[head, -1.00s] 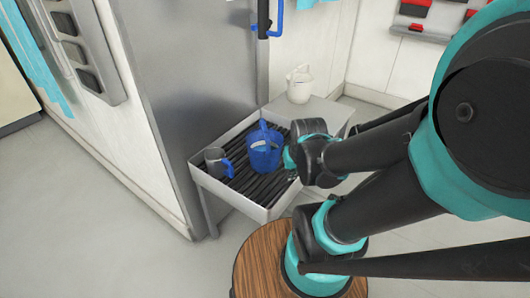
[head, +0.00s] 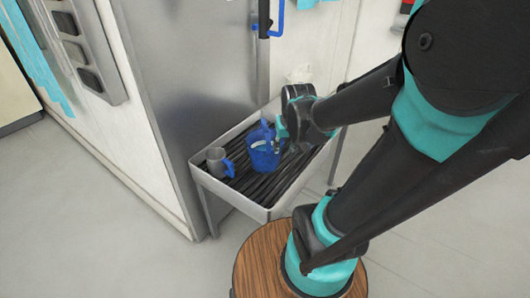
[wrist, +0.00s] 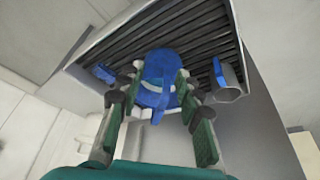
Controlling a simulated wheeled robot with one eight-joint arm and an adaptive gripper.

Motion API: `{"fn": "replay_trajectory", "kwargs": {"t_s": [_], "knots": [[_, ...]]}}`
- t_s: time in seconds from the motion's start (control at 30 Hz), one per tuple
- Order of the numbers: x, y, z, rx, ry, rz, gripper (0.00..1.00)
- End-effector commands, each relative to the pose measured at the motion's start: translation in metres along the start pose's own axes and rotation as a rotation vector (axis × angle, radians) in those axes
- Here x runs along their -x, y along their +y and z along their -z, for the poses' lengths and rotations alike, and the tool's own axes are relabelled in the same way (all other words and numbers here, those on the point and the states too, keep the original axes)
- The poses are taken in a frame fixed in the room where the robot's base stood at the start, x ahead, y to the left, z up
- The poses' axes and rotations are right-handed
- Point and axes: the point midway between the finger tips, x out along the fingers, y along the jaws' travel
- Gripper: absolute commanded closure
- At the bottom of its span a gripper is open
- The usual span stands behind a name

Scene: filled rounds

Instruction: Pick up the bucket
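The blue bucket (head: 262,160) stands on the dark ribbed bed of a grey tray-like stand. In the wrist view the bucket (wrist: 158,68) shows straight ahead, with a pale band across it. My gripper (head: 279,139) is at the bucket's right upper side in the head view. In the wrist view my gripper (wrist: 156,84) is open, its two green-padded fingers spread to either side of the bucket's near part. I cannot tell whether either finger touches it. My arm hides part of the stand's right side.
A grey mug (head: 216,161) with a blue handle stands left of the bucket; the mug (wrist: 229,82) is on the right in the wrist view. The stand's raised rim (head: 232,197) surrounds the bed. A metal cabinet (head: 205,80) rises behind.

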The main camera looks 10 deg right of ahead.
Motion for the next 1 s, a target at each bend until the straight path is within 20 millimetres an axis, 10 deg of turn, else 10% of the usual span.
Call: {"fn": "replay_trajectory", "kwargs": {"t_s": [0.1,0.33,1.0], "knots": [[0.014,-0.011,0.076,0.002,0.006,0.0,0.59],[0.03,-0.028,0.16,-0.001,0.013,-0.003,0.59],[-0.057,-0.031,0.173,-0.002,0.015,-0.003,0.59]]}}
